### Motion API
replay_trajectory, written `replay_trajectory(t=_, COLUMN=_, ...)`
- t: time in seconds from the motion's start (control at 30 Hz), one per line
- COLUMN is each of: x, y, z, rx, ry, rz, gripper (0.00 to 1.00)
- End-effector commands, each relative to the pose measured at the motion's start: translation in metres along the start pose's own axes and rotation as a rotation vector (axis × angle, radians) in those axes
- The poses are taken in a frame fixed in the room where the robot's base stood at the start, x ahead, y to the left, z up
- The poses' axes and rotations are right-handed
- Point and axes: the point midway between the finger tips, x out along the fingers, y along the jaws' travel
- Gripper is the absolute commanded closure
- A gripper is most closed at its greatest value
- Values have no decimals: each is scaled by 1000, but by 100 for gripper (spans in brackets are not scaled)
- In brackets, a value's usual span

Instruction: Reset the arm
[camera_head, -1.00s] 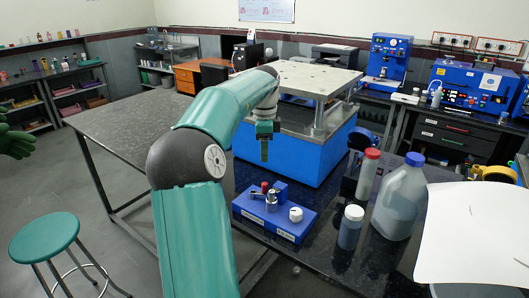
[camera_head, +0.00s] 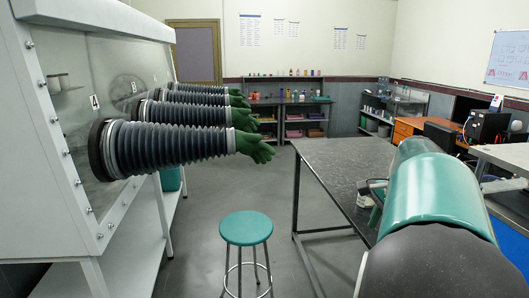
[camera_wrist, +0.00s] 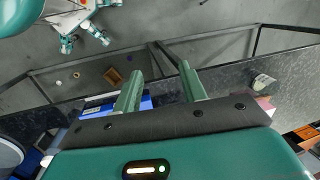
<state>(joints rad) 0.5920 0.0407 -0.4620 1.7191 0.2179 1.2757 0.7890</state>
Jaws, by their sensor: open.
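My gripper (camera_wrist: 157,75) shows in the wrist view with its two green fingers well apart and nothing between them. My teal arm fills the lower right of the head view and reaches out over the dark table (camera_head: 335,160). The gripper itself cannot be made out clearly there, as the arm links hide much of that area. In the wrist view the dark tabletop (camera_wrist: 215,80) runs behind the fingers. Part of a blue object (camera_wrist: 98,107) lies to the left of the fingers.
A teal stool (camera_head: 246,228) stands on the floor left of the table. A glove box (camera_head: 45,150) with ribbed sleeves and green gloves (camera_head: 255,147) sticks out from the left. Shelves with bottles (camera_head: 290,118) stand at the back.

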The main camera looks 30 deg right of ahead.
Motion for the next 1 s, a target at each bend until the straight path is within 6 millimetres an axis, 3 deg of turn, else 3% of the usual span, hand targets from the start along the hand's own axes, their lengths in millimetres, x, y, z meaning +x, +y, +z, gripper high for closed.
replay_trajectory(t=0.03, x=0, y=-4, z=36, rx=-125, ry=-12, rz=-21, gripper=58)
replay_trajectory(t=0.23, x=8, y=5, z=162, rx=-640, ry=-16, rz=-88, gripper=58)
replay_trajectory(t=0.37, x=14, y=31, z=236, rx=-982, ry=4, rz=-134, gripper=58)
replay_trajectory(t=0.5, x=24, y=72, z=302, rx=-1349, ry=51, rz=-185, gripper=58)
replay_trajectory(t=0.6, x=32, y=102, z=336, rx=-1585, ry=99, rz=-220, gripper=58)
replay_trajectory(t=0.7, x=40, y=126, z=356, rx=-1759, ry=141, rz=-244, gripper=58)
replay_trajectory(t=0.83, x=46, y=141, z=366, rx=-1870, ry=176, rz=-258, gripper=58)
replay_trajectory(t=1.0, x=47, y=143, z=367, rx=-1886, ry=180, rz=-258, gripper=58)
